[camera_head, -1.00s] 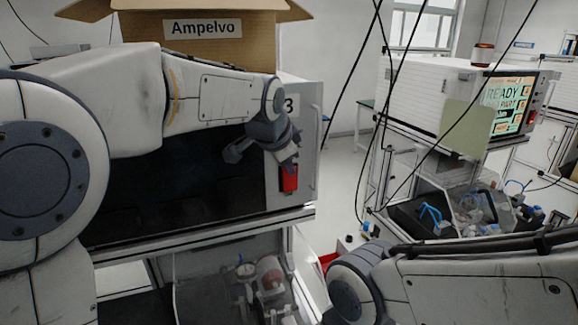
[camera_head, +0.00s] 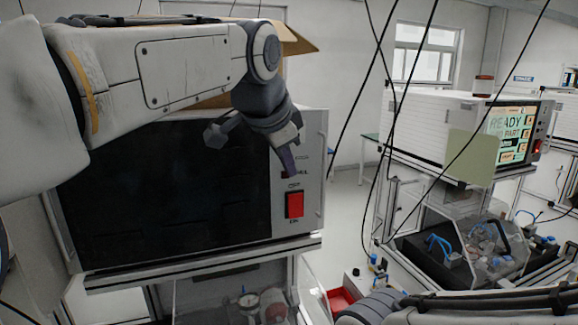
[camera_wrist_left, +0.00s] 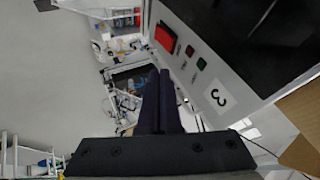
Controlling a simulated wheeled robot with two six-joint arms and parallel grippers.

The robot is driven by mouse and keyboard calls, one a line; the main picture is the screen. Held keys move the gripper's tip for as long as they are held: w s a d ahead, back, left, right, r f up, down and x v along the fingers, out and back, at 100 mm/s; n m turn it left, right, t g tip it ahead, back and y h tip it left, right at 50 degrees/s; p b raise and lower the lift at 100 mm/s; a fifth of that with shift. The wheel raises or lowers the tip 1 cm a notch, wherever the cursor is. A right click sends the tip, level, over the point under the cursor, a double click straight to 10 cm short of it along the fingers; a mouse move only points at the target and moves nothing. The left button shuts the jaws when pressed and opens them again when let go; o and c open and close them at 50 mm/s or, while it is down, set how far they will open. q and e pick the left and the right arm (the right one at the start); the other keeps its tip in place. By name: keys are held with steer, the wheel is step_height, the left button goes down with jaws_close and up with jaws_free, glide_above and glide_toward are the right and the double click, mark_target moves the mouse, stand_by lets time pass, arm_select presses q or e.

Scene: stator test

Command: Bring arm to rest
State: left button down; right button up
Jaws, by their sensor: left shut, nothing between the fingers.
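My left gripper (camera_head: 289,168) is shut and empty. In the head view it hangs in front of the tester's right panel, just above the red switch (camera_head: 294,204), which has OFF above it and ON below. Its two dark fingers (camera_wrist_left: 158,80) lie together in the left wrist view, with the red switch (camera_wrist_left: 165,37) beyond their tips; I cannot tell the exact gap, but they look apart. My left arm (camera_head: 175,70) stretches across the top of the tester (camera_head: 165,205). Only a link of my right arm (camera_head: 480,306) shows at the lower right; its gripper is out of view.
A cardboard box (camera_head: 292,42) stands on the tester, mostly behind my left arm. A second tester (camera_head: 430,125) with a lit READY screen (camera_head: 512,133) stands at the right. Cables hang between them. Grey floor (camera_head: 345,225) is open between the stations.

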arm_select(q)
steer(key=shift+s+r, duration=0.1)
steer(key=shift+r, duration=0.05)
steer(key=s+d+f+n+g+b, duration=0.1)
steer(key=s+f+g, duration=0.1)
steer(key=s+f, duration=0.45)
steer(key=s+d+f+n+g+b, duration=0.15)
steer(key=s+f, duration=0.25)
steer(key=f, duration=0.6)
steer(key=s+a+f+n+g+b, duration=0.1)
steer(key=s+a+f+g, duration=0.1)
steer(key=s+f, duration=0.6)
steer(key=s+a+f+n+g+y+b, duration=0.1)
steer(key=s+a+f+g, duration=0.1)
steer(key=s+f, duration=0.7)
steer(key=shift+f, duration=0.2)
